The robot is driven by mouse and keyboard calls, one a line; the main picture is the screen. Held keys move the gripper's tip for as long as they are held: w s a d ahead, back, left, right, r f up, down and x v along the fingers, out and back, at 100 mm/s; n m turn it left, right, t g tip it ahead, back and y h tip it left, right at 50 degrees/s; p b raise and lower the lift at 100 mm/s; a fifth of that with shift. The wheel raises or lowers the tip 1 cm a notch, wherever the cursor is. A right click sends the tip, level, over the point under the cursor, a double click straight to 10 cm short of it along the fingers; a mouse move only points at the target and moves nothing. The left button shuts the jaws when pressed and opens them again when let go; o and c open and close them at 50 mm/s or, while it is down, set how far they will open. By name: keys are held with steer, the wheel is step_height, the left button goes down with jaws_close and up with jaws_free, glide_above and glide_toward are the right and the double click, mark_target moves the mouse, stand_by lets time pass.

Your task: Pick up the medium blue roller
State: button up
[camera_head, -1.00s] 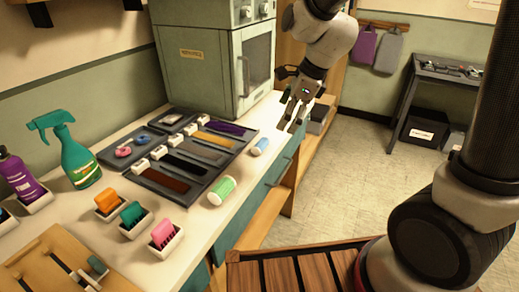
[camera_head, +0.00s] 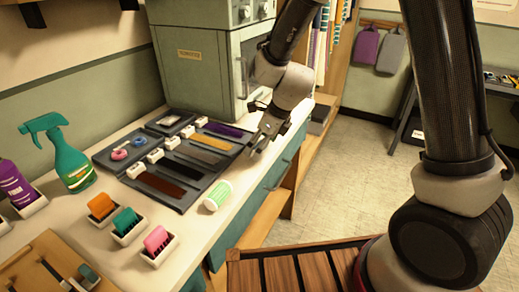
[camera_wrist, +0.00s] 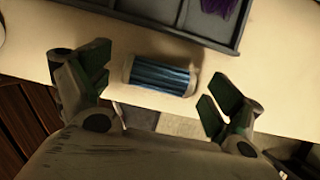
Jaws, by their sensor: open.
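The blue roller (camera_wrist: 159,76) lies on its side on the pale counter in the wrist view, between the fingers of my gripper (camera_wrist: 156,90). Clear space shows on both sides of it, and neither finger touches it in the picture. My gripper is open and points down over the counter's front edge. In the head view my gripper (camera_head: 262,138) is low over the counter and hides the blue roller. A green and white roller (camera_head: 217,195) lies on the counter closer to the viewer.
A dark tray (camera_head: 185,204) with hair swatches lies left of my gripper; its edge (camera_wrist: 180,35) shows just beyond the roller. A grey-green cabinet (camera_head: 200,75) stands behind. Holders with an orange brush (camera_head: 101,205), a teal brush (camera_head: 126,220) and a pink brush (camera_head: 156,240) stand nearer.

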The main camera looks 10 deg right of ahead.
steer(key=c, duration=1.1)
steer(key=shift+r, duration=0.1)
